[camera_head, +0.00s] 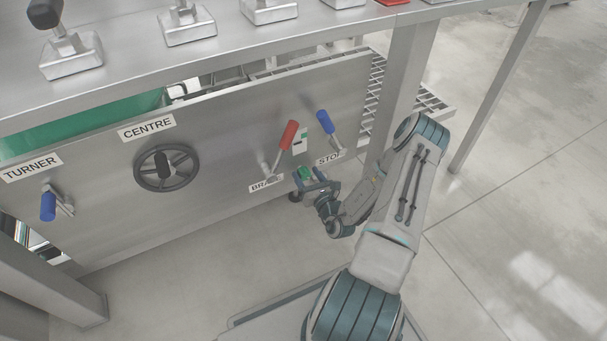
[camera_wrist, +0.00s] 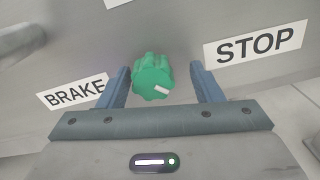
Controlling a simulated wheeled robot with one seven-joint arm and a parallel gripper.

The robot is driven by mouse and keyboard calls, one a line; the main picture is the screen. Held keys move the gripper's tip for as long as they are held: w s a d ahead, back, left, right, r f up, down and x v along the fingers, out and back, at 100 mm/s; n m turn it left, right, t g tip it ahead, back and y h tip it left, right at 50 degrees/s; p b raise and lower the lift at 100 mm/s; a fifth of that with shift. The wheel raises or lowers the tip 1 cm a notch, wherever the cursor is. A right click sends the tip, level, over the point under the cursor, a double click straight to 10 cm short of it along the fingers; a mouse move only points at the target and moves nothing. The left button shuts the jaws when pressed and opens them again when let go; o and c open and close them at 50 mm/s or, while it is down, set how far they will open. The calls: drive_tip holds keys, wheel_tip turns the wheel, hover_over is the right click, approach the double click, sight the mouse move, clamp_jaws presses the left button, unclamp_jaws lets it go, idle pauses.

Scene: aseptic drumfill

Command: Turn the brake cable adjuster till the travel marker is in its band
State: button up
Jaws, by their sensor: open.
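The brake cable adjuster is a green lobed knob (camera_wrist: 152,78) with a white mark on its face, set on the panel between the BRAKE and STOP labels. In the wrist view my gripper (camera_wrist: 160,88) is open, with one blue finger on each side of the knob and a gap at both sides. In the head view my gripper (camera_head: 312,183) is at the panel below the red lever, and the green knob (camera_head: 304,173) shows between its fingers. A small plate (camera_head: 300,141) with green and white areas sits above the knob; its marker is too small to make out.
The red lever (camera_head: 287,136) is above the BRAKE label (camera_head: 265,183). The blue lever (camera_head: 325,122) is above the STOP label (camera_head: 330,158). A black handwheel (camera_head: 166,168) and another blue lever (camera_head: 48,206) are further left. Open floor lies in front of the panel.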

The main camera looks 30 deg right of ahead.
drive_tip(key=shift+a, duration=0.25)
drive_tip(key=shift+a, duration=0.15)
drive_tip(key=shift+c, duration=1.2)
drive_tip(key=shift+w, duration=0.1)
drive_tip(key=c, duration=0.7)
drive_tip(key=shift+c, duration=0.2)
drive_tip(key=shift+r+p, duration=0.1)
drive_tip(key=shift+p, duration=0.3)
